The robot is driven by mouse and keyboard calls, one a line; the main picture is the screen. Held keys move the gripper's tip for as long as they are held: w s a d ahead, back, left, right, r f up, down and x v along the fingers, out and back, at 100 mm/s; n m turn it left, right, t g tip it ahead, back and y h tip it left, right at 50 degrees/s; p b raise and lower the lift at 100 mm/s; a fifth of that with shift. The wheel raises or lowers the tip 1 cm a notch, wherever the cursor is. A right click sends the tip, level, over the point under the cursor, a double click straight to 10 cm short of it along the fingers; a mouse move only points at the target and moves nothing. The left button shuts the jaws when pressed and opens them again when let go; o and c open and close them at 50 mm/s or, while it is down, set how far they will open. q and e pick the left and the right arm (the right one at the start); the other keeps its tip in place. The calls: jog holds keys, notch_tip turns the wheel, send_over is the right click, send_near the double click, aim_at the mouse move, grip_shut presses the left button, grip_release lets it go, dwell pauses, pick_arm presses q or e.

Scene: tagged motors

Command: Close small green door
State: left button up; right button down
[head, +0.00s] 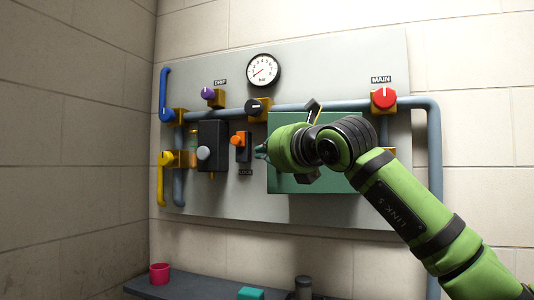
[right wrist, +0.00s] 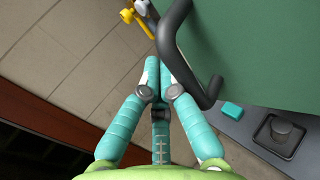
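The green door (head: 285,184) is a flat green panel on the grey wall board, partly hidden behind my right arm. I cannot tell how far it stands open. In the right wrist view its green face (right wrist: 262,45) fills the upper right, with a curved black handle (right wrist: 188,80) on it. My right gripper (head: 263,151) is in front of the door's left part in the head view. In the right wrist view its teal fingers (right wrist: 158,72) are closed together at the tips, right beside the handle. Nothing shows between them. My left gripper is not in view.
Left of the door are a black box (head: 212,135), an orange knob (head: 238,139) and yellow (head: 162,180) and blue (head: 165,92) levers. A red knob (head: 383,97) and a gauge (head: 263,70) sit above. A dark shelf (head: 200,288) with a pink cup (head: 160,273) is below.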

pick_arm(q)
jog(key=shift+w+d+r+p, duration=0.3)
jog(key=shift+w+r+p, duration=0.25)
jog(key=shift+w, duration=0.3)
pick_arm(e)
jog(key=w, duration=0.4)
jog(key=shift+d, duration=0.15)
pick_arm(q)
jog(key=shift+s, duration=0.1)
pick_arm(e)
jog(key=shift+d, duration=0.1)
